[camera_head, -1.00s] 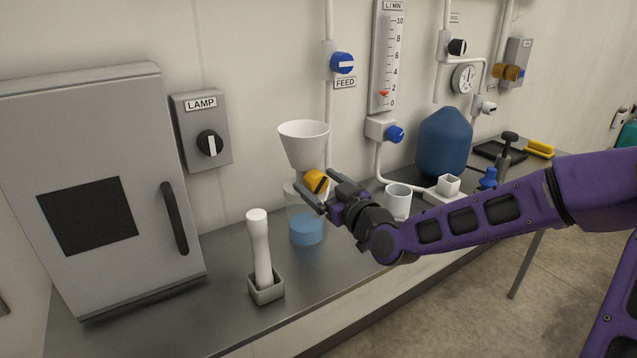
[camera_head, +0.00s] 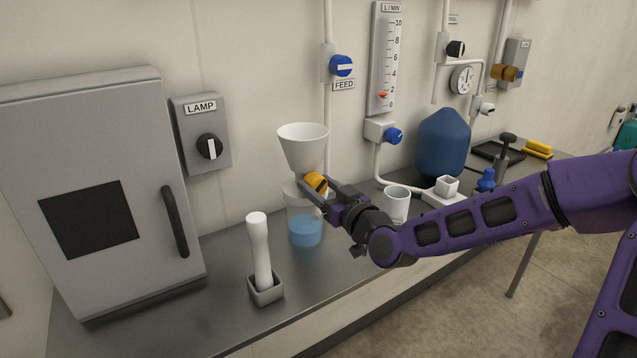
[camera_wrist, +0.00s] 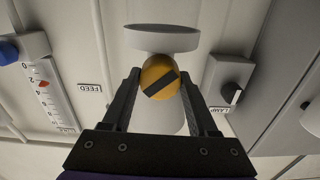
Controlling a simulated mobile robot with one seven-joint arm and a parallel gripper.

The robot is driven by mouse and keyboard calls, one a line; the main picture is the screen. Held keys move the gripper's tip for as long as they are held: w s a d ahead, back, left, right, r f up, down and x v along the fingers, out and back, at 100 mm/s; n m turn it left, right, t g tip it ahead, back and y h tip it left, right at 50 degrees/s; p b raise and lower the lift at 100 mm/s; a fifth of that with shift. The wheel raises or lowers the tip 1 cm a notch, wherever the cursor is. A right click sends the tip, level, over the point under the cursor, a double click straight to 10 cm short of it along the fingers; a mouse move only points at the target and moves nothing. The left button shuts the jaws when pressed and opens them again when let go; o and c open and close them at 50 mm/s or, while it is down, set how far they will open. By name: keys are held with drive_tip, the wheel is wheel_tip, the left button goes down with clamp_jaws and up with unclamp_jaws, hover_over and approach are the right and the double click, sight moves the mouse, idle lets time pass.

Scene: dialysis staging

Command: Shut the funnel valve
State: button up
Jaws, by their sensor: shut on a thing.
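The funnel valve is an orange round knob (camera_head: 316,182) with a dark bar across its face, just below the white funnel (camera_head: 303,147). A clear vessel with blue liquid (camera_head: 305,230) stands under it on the bench. My gripper (camera_head: 320,192) has its fingers on either side of the knob and is shut on it. In the wrist view the orange knob (camera_wrist: 160,76) sits between the fingertips, its dark bar slanted.
A white handled tool (camera_head: 260,250) stands in a small holder at the bench front. The feed knob (camera_head: 341,66) is on the wall.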

drive_tip(key=shift+m+p, duration=0.95)
drive_tip(key=shift+m, duration=1.05)
drive_tip(key=o, duration=1.4)
drive_tip(key=shift+c, duration=0.2)
